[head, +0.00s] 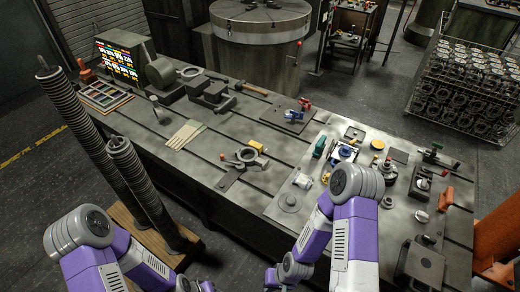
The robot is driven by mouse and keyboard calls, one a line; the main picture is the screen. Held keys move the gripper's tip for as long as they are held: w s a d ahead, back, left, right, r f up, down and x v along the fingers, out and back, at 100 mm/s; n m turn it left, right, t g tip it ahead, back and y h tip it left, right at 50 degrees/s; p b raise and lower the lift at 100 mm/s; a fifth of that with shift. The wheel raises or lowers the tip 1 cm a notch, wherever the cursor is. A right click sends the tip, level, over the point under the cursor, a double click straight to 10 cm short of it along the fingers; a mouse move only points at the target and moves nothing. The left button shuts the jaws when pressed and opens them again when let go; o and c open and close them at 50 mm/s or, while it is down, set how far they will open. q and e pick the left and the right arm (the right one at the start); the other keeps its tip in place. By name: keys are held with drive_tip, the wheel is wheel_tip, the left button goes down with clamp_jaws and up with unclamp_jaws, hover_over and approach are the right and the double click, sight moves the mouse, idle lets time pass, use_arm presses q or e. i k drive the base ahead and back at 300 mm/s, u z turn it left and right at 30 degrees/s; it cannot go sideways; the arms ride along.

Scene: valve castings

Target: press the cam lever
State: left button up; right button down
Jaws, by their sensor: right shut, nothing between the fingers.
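An orange-red lever handle (446,198) stands up at the right end of the long grey workbench (225,135). It looks most like the cam lever, but its details are too small to be sure. My right arm bends over the front right of the bench, and its forearm folds back down toward the lower middle. My right gripper (272,279) is low at the bottom edge, shut and empty, in front of the bench and well apart from the lever. My left arm is folded at lower left; its gripper is out of the picture.
A blue-topped fixture (343,153), a green handle (320,146) and small parts crowd the right half. A red-and-blue clamp (304,104) sits farther back. Two tall ribbed columns (138,185) stand at left. A wire crate of castings (470,85) stands behind right.

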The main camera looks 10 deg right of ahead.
sight(239, 167)
drive_tip(key=i, duration=0.5)
drive_tip(key=u, duration=0.7)
